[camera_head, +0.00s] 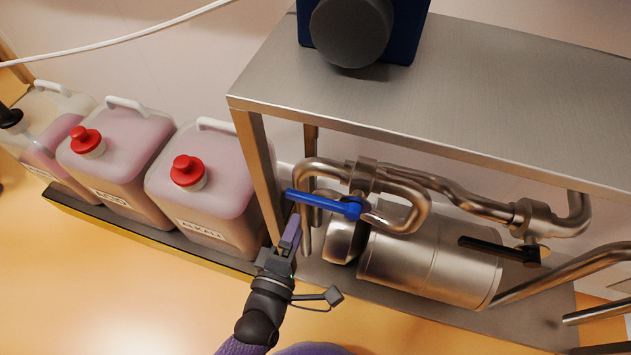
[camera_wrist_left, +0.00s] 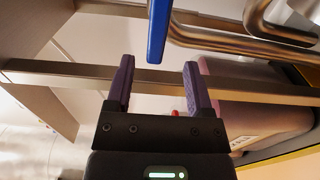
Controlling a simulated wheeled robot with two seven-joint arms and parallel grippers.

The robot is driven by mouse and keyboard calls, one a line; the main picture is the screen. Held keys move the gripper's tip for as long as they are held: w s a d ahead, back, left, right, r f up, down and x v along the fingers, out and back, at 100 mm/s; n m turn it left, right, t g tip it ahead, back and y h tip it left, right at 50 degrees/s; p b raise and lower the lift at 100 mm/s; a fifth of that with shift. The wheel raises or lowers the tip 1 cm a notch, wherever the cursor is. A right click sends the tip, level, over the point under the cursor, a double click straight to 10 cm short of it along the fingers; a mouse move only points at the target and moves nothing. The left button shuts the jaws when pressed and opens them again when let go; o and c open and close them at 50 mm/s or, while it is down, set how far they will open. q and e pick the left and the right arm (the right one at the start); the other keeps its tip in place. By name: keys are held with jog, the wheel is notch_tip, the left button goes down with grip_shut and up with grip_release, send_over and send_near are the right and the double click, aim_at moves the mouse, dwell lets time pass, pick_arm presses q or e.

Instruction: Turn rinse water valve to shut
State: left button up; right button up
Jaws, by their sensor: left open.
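A valve with a blue lever handle (camera_head: 325,204) sits on the bent steel pipes under the steel bench. Its lever points left in the head view, and no label shows on it. My left gripper (camera_head: 294,226) is open and empty, just below the lever's free end. In the left wrist view the blue lever (camera_wrist_left: 158,28) hangs down from the top edge, its end near the gap between the purple fingertips of my left gripper (camera_wrist_left: 158,63). I cannot tell whether it touches them. My right gripper is not in view.
A second valve with a black handle (camera_head: 498,249) is on the pipes at the right. A steel cylinder (camera_head: 430,268) lies below the pipes. A bench leg (camera_head: 258,170) stands left of the lever. Canisters with red caps, one labelled ALKALI (camera_head: 218,205), stand further left.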

aim_at(305, 203)
pick_arm(q)
jog(key=b+x, duration=0.3)
jog(key=x, duration=0.5)
jog(key=shift+w, duration=0.2)
jog(key=shift+w+d+r, duration=0.1)
jog(key=shift+w+d, duration=0.05)
jog(key=shift+w, duration=0.15)
jog(key=shift+c, duration=0.3)
jog(key=c, duration=0.7)
grip_shut()
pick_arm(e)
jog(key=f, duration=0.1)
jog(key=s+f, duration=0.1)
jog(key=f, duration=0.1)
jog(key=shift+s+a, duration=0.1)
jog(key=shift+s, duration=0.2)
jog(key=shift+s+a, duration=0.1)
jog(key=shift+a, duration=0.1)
